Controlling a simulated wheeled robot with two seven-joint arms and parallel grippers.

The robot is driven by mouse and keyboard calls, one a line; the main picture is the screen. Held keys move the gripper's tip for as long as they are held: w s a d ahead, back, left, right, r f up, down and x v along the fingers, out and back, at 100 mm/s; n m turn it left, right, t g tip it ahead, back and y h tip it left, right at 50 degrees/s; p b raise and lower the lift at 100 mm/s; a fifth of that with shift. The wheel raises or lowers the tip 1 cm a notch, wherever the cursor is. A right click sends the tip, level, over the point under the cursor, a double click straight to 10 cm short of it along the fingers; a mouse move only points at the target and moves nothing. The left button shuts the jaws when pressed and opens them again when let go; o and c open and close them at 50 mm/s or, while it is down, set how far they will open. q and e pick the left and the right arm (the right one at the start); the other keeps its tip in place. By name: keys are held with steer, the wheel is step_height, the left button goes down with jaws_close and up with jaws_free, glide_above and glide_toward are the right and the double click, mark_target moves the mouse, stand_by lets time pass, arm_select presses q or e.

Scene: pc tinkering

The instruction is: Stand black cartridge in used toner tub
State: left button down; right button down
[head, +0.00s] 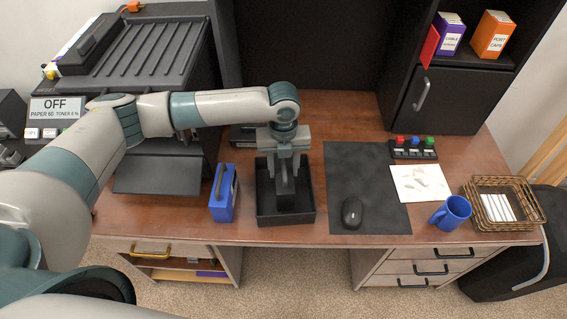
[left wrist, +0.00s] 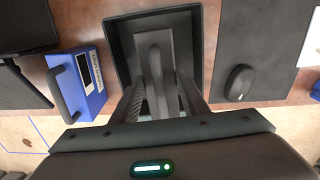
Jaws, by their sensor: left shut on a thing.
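The used toner tub (head: 264,207) is a black open box on the desk, near its front edge. My left gripper (head: 285,165) is above the tub, pointing down, and is shut on the black cartridge (head: 285,195). The cartridge is held upright inside the tub's outline; whether its lower end touches the tub floor I cannot tell. In the left wrist view the cartridge (left wrist: 154,60) is between the fingers, with the tub (left wrist: 124,45) around it. My right gripper is not in view.
A blue cartridge with a dark handle (head: 224,196) stands just left of the tub. A dark mat (head: 365,170) with a black mouse (head: 352,212) lies to the right. Further right are a blue mug (head: 452,212) and a wicker basket (head: 503,204). A printer (head: 140,50) stands at the left.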

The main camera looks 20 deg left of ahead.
arm_select(q)
steer(key=shift+f, duration=0.8)
steer(key=shift+f+b, duration=0.35)
steer(key=shift+f, duration=0.15)
stand_by(0.4)
steer(key=c, duration=1)
jaws_free()
steer(key=shift+f, duration=0.1)
steer(key=shift+r+p, duration=4.15)
steer(key=shift+r, duration=0.45)
